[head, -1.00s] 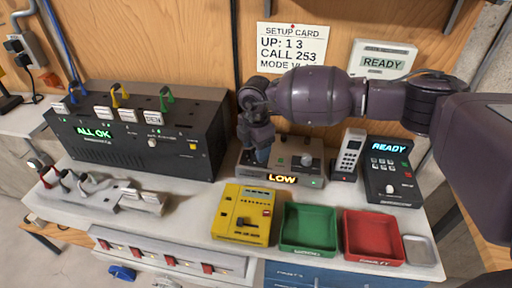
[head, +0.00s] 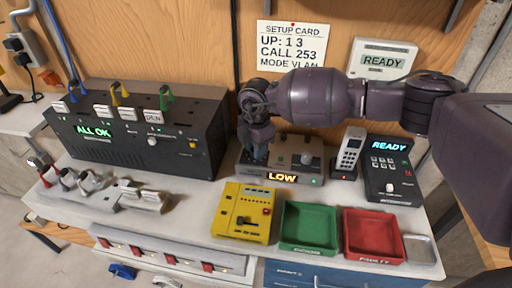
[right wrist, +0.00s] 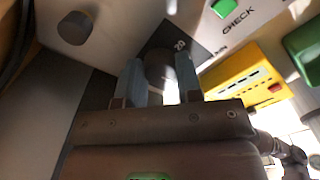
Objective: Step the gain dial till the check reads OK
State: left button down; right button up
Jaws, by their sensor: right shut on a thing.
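The gain unit (head: 308,165) is a grey box at the back middle of the bench. Its display (head: 282,177) reads LOW in orange letters. My right gripper (head: 260,152) points down over the left part of its top. In the right wrist view my two blue-grey fingers (right wrist: 160,80) are shut on a dark round dial (right wrist: 160,66), one on each side. A number that looks like 20 is printed beside it. The green button (right wrist: 223,8) marked CHECK lies apart from the fingers. The dial is hidden behind the gripper in the head view. My left gripper is not in view.
A second dark knob (right wrist: 75,27) sits on the same panel. A yellow box (head: 243,212), a green tray (head: 308,247) and a red tray (head: 374,256) stand in front. A black rack (head: 190,160) reading ALL OK stands left; a handset (head: 349,152) and a READY unit (head: 392,192) stand right.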

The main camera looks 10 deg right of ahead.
jog(key=shift+n+b, duration=0.6)
jog(key=shift+n, duration=0.5)
jog(key=n+b, duration=0.1)
jog(key=n, duration=0.3)
jog(key=shift+n+b, duration=0.3)
jog(key=shift+n, duration=0.3)
jog(key=o, duration=0.9)
jog(key=shift+o, duration=0.2)
jog(key=shift+r, duration=0.1)
